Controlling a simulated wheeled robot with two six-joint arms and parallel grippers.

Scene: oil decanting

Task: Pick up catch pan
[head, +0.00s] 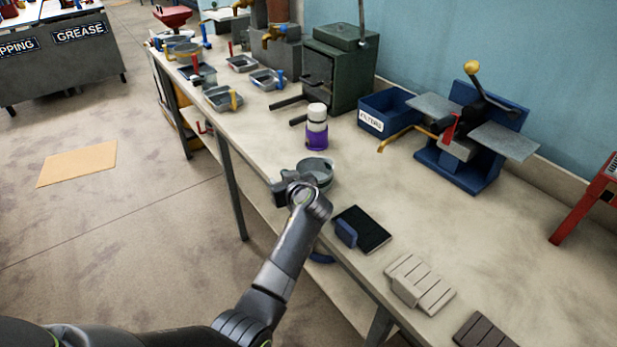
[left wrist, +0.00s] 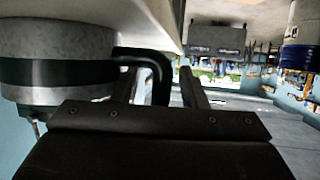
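A round grey metal vessel (head: 317,168) stands near the front edge of the bench; I cannot tell whether it is the catch pan. In the left wrist view the vessel (left wrist: 60,45) has a black band and a black handle (left wrist: 158,75). My left gripper (head: 288,185) is at its near side. In the wrist view the fingers of my left gripper (left wrist: 162,88) are apart, with the handle between them and a gap beside it. Several shallow grey pans with coloured handles, such as a yellow-handled one (head: 222,98), sit farther along the bench. My right gripper is not in view.
A white bottle with a purple base (head: 317,135) stands behind the vessel. A dark pad with a blue handle (head: 362,230) and a slatted beige block (head: 420,285) lie to the right. A blue filters bin (head: 388,110) and a blue press (head: 470,140) stand at the back.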

